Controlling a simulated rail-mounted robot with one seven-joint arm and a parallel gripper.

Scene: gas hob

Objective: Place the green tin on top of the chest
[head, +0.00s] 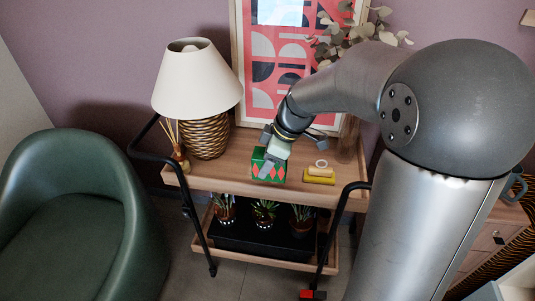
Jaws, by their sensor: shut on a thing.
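The green tin (262,171) with red diamond shapes is at the front middle of the trolley's wooden top (218,181). My gripper (272,158) reaches down from the upper right and is shut on the tin. One finger shows against the tin's front; the other is mostly hidden. I cannot tell whether the tin touches the trolley top or is slightly raised. A wooden piece with a drawer and dark knob, seemingly the chest (488,240), shows at the lower right, partly hidden by my arm.
A lamp (205,135) and a reed diffuser (180,157) stand left of the tin. A yellow item with a ring (319,176) lies close to its right. A framed picture (262,90) stands behind. A mug (515,187) is by the chest. Potted plants (264,210) sit below.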

